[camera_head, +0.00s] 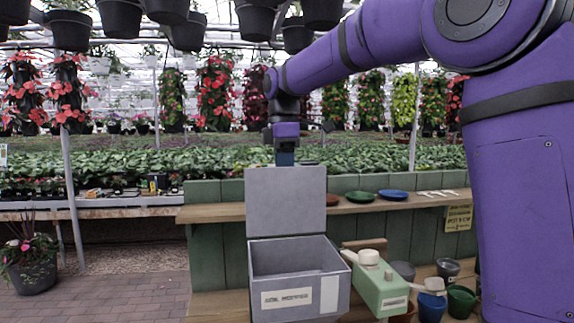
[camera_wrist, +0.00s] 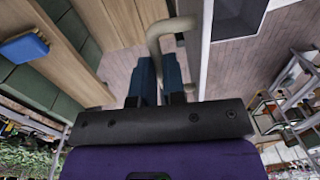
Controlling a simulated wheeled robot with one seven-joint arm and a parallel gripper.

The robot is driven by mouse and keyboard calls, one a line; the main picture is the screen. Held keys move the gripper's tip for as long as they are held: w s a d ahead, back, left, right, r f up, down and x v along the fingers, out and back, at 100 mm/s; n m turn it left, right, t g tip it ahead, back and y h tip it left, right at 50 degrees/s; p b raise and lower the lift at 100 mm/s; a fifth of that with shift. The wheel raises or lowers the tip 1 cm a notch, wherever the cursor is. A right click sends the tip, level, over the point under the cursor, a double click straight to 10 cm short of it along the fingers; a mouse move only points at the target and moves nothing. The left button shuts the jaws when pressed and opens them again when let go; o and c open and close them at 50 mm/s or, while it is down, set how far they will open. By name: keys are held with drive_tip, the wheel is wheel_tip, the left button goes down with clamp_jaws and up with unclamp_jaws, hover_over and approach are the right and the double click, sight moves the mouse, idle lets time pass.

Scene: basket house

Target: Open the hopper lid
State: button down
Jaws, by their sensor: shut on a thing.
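The grey hopper (camera_head: 292,300) stands low in front, with a label on its front wall and its inside showing. Its lid (camera_head: 286,200) stands upright at the back of the opening. In the wrist view the lid shows nearly edge-on (camera_wrist: 207,50), with part of the hopper (camera_wrist: 238,30) to its right. My gripper (camera_head: 284,158) is at the top of the lid, partly behind it. In the wrist view my blue fingers (camera_wrist: 160,78) are shut on the lid's curved tan handle (camera_wrist: 172,27). The exact grip is partly hidden.
A green box (camera_head: 380,288) with a cream scoop (camera_head: 368,257) stands right of the hopper. Pots (camera_head: 432,305) sit further right. Pots (camera_head: 258,22) hang overhead. Brick floor at left is open.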

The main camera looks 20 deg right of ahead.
drive_tip(key=shift+w+f, duration=0.15)
drive_tip(key=shift+w, duration=0.25)
drive_tip(key=c, duration=1.2)
unclamp_jaws()
drive_tip(key=r, duration=1)
drive_tip(key=shift+w+d+r, duration=0.15)
drive_tip(key=shift+w+r, duration=0.2)
drive_tip(key=shift+r, duration=0.05)
